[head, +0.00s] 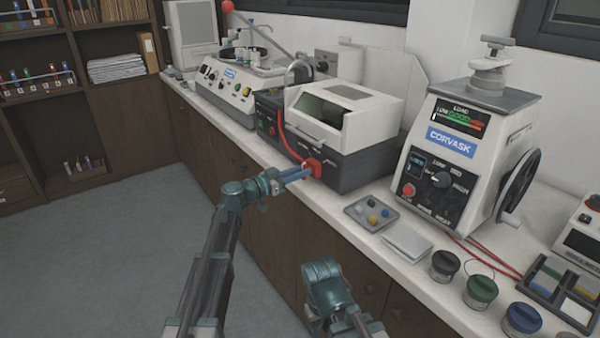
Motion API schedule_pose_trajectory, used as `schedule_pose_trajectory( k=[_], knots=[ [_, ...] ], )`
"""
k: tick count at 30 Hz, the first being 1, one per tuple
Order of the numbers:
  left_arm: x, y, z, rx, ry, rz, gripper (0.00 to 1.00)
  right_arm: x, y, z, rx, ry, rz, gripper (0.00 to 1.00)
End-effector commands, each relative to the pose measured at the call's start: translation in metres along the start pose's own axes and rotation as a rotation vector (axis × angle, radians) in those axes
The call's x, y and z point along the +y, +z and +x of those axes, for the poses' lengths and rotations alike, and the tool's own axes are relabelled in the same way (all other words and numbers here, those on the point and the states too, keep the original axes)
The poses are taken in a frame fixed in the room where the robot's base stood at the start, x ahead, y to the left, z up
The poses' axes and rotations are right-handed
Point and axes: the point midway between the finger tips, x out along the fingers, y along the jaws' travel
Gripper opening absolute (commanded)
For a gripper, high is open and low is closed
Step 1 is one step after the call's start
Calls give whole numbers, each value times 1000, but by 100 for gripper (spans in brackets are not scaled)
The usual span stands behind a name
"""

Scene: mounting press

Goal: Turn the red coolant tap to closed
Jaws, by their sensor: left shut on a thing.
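The red coolant tap (314,167) sits low on the front corner of the white and dark machine (346,133), at the end of a red hose (284,133). My left gripper (308,172) reaches in from the left with blue fingers and is shut on the red tap. The fingers partly cover the tap, so its exact turn position is hard to tell. My right arm shows at the bottom centre, but its gripper fingers cannot be made out.
A small tray (354,216) with coloured pieces lies right of the tap. The white CORVASK press (462,150) stands further right, with several lidded jars (481,291) in front. Another machine (226,88) stands further back along the counter. The floor (110,250) is clear.

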Motion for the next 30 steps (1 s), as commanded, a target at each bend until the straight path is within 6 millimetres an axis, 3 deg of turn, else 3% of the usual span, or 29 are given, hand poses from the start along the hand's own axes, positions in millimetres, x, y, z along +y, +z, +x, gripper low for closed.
schedule_pose_trajectory(
  k=[8, 30],
  knots=[
    [-1, 0, 0, 0, 0, -120, 0, 0, 0, 0, 0, 0, 0, 50],
    [-4, 2, 0, 0, 0, -674, 0, 0, 0, 2, 0, 0, 0, 50]
  ],
)
